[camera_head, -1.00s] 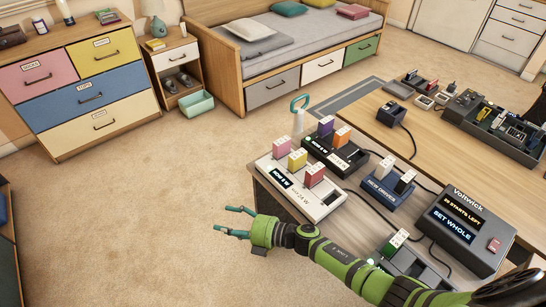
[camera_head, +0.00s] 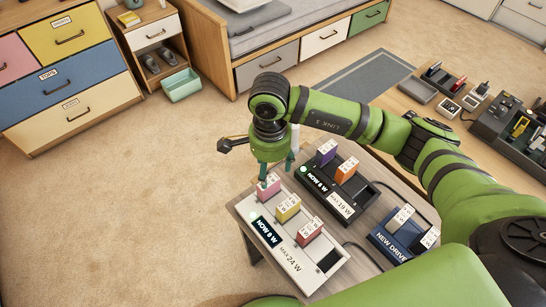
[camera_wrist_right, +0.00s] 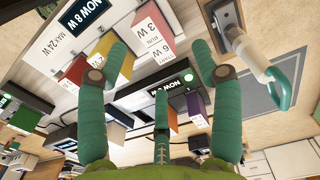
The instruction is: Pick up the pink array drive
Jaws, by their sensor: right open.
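The pink drive (camera_head: 268,186) stands upright in the end slot of a white array, beside a yellow drive (camera_head: 288,207) and a red drive (camera_head: 309,231). My right gripper (camera_head: 277,170) points down at the pink drive's end of the array, its fingers open. In the right wrist view, the pink drive (camera_wrist_right: 151,32) shows its labelled face between the spread fingers of the right gripper (camera_wrist_right: 160,70). Nothing is held. I cannot tell whether a finger touches the drive. My left gripper is not in view.
The white array (camera_head: 285,262) stands on a small desk. A black array (camera_head: 318,203) behind it holds a purple drive (camera_head: 327,152) and an orange drive (camera_head: 346,168), close to my gripper. A blue new-drives holder (camera_head: 390,240) stands at right. Open carpet lies left.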

